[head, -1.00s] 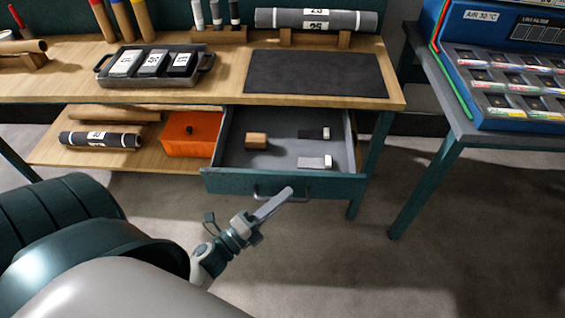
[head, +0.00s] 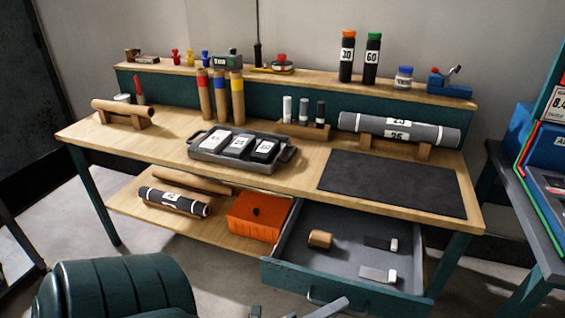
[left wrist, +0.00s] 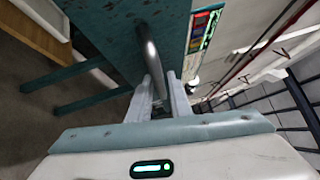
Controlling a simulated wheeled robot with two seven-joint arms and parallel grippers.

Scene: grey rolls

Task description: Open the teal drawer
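The teal drawer (head: 345,290) is pulled out under the right part of the workbench, its inside showing. My left gripper (head: 325,308) is at the handle, mostly cut off by the bottom edge. In the left wrist view the handle (left wrist: 149,50) runs down between the two fingers (left wrist: 163,88), which stand apart; firm contact is not clear. My right gripper is not in view.
A tray (head: 240,152) and a dark mat (head: 392,184) lie on the bench top. A blue machine on a side table (head: 550,222) stands at the right.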

